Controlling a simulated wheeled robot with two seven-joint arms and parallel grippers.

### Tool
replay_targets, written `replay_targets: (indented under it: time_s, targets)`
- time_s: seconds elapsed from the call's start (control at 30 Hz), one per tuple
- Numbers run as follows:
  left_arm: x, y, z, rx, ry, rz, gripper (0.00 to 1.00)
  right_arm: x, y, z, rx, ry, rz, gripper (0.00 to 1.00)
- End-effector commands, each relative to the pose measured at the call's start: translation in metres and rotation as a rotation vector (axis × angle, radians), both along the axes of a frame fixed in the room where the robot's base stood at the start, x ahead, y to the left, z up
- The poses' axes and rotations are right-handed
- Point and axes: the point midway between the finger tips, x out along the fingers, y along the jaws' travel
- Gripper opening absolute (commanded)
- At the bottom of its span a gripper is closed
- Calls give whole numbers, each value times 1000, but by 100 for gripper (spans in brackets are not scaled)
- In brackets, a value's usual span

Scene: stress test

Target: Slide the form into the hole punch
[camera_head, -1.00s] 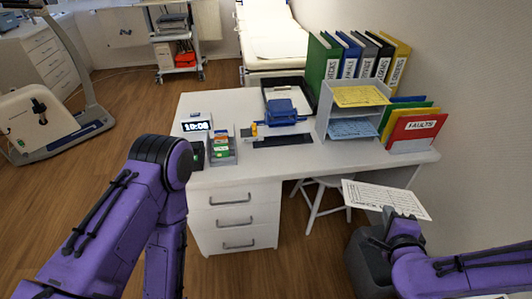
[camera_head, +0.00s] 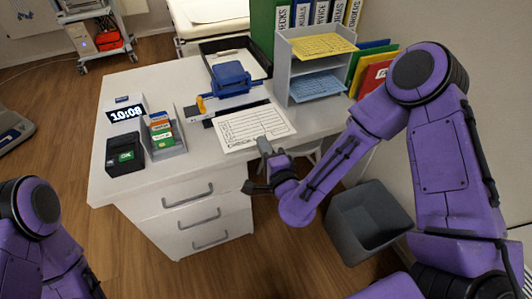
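The form (camera_head: 250,127) is a white sheet with printed lines. It lies about level over the front of the desk, its far edge close to the hole punch. My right gripper (camera_head: 266,149) is shut on the form's near edge. The blue hole punch (camera_head: 231,80) stands on the desk behind the form, with a pale base and a yellow part at its left. I cannot tell whether the far edge is inside the punch's slot. Of my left arm (camera_head: 40,235) only purple links show at the lower left; its gripper is out of view.
On the desk (camera_head: 180,80) stand a clock (camera_head: 126,113), a card holder (camera_head: 162,133) and a black box with a green OK screen (camera_head: 125,154) at left. A grey paper rack (camera_head: 284,70) stands right of the punch. A black tray (camera_head: 216,45) lies behind. A grey bin (camera_head: 365,225) stands below.

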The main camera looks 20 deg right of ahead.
Motion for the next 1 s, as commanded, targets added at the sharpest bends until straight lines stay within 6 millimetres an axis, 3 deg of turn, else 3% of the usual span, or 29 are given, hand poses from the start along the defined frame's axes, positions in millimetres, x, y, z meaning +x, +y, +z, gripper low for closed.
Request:
replay_targets:
  time_s: [0.47,1.0]
  targets:
    - [0,0,5,0,-1,1,47,43,-2,-5,-1,2,-7,0]
    - [0,0,-5,0,-1,1,47,94,-1,-12,-1,1,-8,0]
